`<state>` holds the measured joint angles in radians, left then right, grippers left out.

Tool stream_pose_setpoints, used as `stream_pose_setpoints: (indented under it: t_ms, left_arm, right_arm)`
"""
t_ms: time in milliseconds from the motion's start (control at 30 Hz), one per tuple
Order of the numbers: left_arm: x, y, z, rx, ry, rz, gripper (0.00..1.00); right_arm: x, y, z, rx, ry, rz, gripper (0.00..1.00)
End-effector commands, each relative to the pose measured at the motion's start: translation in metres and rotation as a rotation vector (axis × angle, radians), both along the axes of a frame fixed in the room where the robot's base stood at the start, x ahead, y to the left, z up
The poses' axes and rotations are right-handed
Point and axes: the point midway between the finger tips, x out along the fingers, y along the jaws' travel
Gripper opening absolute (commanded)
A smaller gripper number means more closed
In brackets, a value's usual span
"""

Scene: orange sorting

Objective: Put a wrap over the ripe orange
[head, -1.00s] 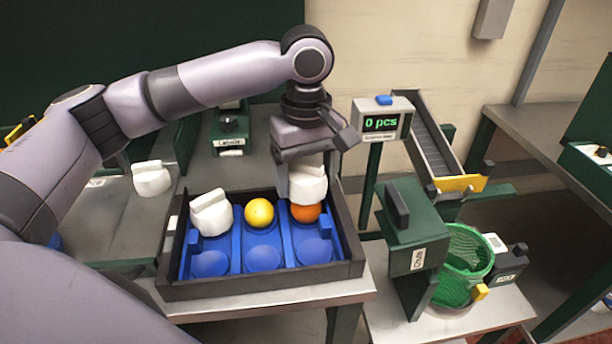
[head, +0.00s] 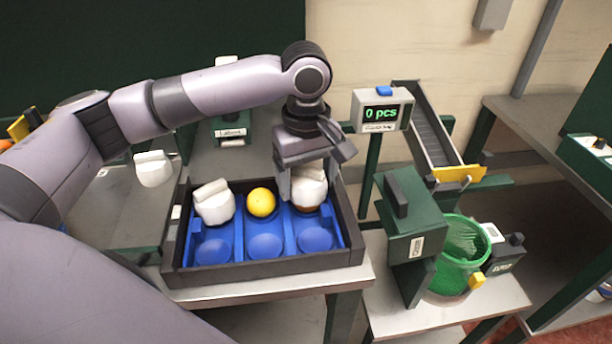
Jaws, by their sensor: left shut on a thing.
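My left gripper (head: 308,180) is shut on a white wrap (head: 309,188) at the back right pocket of the blue tray (head: 237,265). A yellow fruit (head: 261,202) lies bare in the back middle pocket. Another white wrap (head: 213,203) stands in the back left pocket; whatever is under it is hidden. A third white wrap (head: 153,169) stands on the grey table to the left. My right gripper is not in view.
The tray has a dark raised frame (head: 262,269), and its front pockets are empty. To the right stand a counter display (head: 381,110) reading 0 pcs, a chute (head: 435,140), a green box (head: 408,220) and a green mesh basket (head: 462,255).

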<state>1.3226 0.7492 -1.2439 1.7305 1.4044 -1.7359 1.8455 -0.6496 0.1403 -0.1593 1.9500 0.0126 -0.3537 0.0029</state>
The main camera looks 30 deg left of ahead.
Motion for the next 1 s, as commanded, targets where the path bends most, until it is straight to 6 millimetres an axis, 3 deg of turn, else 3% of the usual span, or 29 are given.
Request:
stream_pose_setpoints:
  t_ms: [33,400,433,500,800,833,867,1000]
  left_arm:
    - [-0.005,-0.0002,-0.0133,0.01,0.028,-0.005,0.5]
    - [-0.0051,-0.0005,-0.0138,0.009,0.028,-0.005,0.5]
    - [-0.0051,-0.0005,-0.0138,0.009,0.028,-0.005,0.84]
    - [-0.005,-0.0007,-0.0138,0.009,0.027,-0.005,1.0]
    - [-0.0047,-0.0009,-0.0139,0.008,0.027,-0.005,1.0]
    - [-0.0047,-0.0009,-0.0139,0.008,0.027,-0.005,0.95]
    - [-0.0047,-0.001,-0.0139,0.008,0.027,-0.005,0.99]
    - [-0.0046,-0.001,-0.0139,0.008,0.027,-0.005,1.0]
  right_arm:
    - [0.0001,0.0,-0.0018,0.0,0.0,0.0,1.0]
    - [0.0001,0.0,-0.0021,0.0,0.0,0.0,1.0]
    - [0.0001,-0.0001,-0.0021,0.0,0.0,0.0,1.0]
    - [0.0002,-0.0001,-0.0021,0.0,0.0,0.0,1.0]
    - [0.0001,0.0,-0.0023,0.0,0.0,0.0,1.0]
    - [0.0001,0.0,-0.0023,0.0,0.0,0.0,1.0]
    - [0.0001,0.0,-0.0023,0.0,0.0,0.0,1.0]
    - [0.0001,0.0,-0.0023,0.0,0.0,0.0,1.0]
